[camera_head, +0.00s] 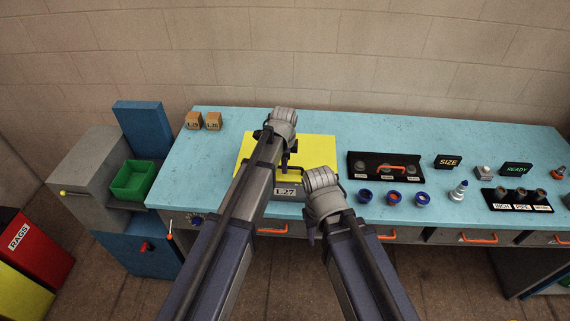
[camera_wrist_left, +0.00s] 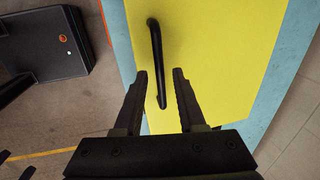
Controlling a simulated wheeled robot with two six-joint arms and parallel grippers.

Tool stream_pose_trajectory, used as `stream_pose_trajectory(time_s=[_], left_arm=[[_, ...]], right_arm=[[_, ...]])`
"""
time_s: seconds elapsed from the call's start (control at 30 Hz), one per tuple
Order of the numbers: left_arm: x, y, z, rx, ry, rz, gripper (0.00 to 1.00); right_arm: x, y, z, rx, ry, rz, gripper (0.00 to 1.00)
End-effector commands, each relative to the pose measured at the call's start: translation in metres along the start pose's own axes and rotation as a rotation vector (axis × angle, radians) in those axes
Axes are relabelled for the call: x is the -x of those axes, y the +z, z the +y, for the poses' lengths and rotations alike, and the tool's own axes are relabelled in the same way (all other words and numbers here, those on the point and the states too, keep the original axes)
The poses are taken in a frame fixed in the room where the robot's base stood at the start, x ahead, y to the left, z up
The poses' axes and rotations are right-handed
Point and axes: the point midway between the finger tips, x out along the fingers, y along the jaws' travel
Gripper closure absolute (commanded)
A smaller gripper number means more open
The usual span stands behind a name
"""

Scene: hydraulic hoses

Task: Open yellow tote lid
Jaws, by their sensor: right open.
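The yellow tote lid (camera_head: 318,149) lies flat on the grey tote labelled L27 (camera_head: 285,191) on the blue bench; my left arm hides part of it. In the left wrist view the lid (camera_wrist_left: 225,50) fills the middle, with a black bar handle (camera_wrist_left: 155,45) on it. My left gripper (camera_head: 289,160) is over the lid. Its fingers (camera_wrist_left: 160,75) are open, with the handle's near end between them and gaps on both sides. Whether they touch the lid is unclear. My right gripper (camera_head: 312,237) is open and empty, in front of the bench's front edge.
A green bin (camera_head: 133,181) is left of the bench. Bench space left of the tote is clear.

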Motion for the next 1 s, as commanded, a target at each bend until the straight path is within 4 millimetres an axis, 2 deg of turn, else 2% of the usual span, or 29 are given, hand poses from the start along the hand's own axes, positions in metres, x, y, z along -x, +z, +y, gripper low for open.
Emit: stream_pose_trajectory(time_s=[0.03, 0.33, 1.0], left_arm=[[0.0, 0.0, 0.0, 0.0, 0.0, 0.0, 0.68], [0.0, -0.0001, 0.0001, 0.0, 0.0, 0.0, 1.0], [0.0, -0.0002, 0.0001, 0.0, 0.0, 0.0, 1.0]], right_arm=[[0.0, 0.0, 0.0, 0.0, 0.0, 0.0, 0.51], [0.0, 0.0, 0.0, 0.0, 0.0, 0.0, 0.51], [-0.0001, 0.0, 0.0, 0.0, 0.0, 0.0, 0.51]])
